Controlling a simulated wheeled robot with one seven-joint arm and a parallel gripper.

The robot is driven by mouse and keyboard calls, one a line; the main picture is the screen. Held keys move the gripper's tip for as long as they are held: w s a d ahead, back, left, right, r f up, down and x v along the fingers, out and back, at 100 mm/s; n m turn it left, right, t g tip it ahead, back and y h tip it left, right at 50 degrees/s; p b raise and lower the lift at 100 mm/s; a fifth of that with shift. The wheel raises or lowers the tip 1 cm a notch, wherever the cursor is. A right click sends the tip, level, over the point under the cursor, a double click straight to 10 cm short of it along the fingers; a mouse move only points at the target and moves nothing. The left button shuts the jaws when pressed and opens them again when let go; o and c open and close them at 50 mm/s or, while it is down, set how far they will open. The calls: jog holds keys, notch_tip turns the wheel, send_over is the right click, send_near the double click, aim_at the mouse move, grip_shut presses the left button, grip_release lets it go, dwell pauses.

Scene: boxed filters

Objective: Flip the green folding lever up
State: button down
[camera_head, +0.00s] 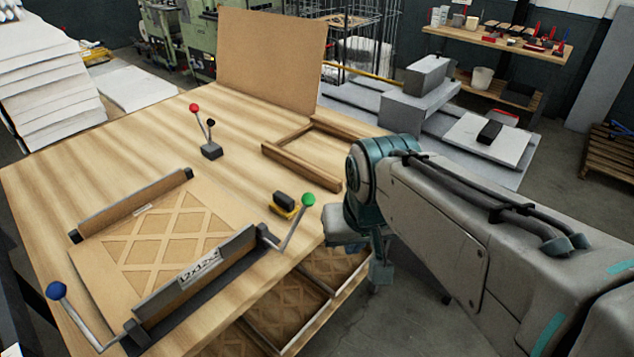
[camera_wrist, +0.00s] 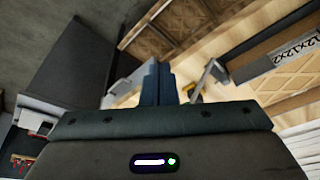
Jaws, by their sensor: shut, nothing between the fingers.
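The green lever is a grey rod with a green ball knob (camera_head: 308,200), joined to the right end of a dark folding bar (camera_head: 195,275) on the wooden table. Its rod slants up and to the right from the bar. My gripper (camera_head: 381,272) is right of the knob, beyond the table's right edge, pointing down and apart from the lever. In the wrist view my gripper (camera_wrist: 158,84) shows its fingers together with nothing between them. A pale rod, likely the lever's, shows just right of them; the green knob cannot be made out there.
A blue-knobbed lever (camera_head: 57,291) is at the bar's left end. A small stand with red and black knobs (camera_head: 211,150), a wooden frame (camera_head: 300,170) and a dark and yellow block (camera_head: 285,204) lie on the table. Open compartments with lattice pieces (camera_head: 285,305) sit below its edge.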

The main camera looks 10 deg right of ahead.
jog(key=w+d+r+m+g, duration=0.1)
jog(key=w+m, duration=0.4)
jog(key=w, duration=0.6)
jog(key=w+d+r+m+g+b, duration=0.1)
jog(key=w+r+m+g, duration=0.1)
jog(key=w+m, duration=0.4)
jog(key=w+g, duration=0.1)
jog(key=w, duration=0.4)
jog(key=shift+w+d+r+m, duration=0.25)
jog(key=shift+d+r+m, duration=0.05)
jog(key=shift+d, duration=0.05)
jog(key=s+a+f+p, duration=0.2)
jog(key=a+f, duration=0.1)
jog(key=f, duration=0.5)
jog(key=shift+s+a+f, duration=0.2)
jog(key=shift+f, duration=0.05)
jog(key=shift+r, duration=0.1)
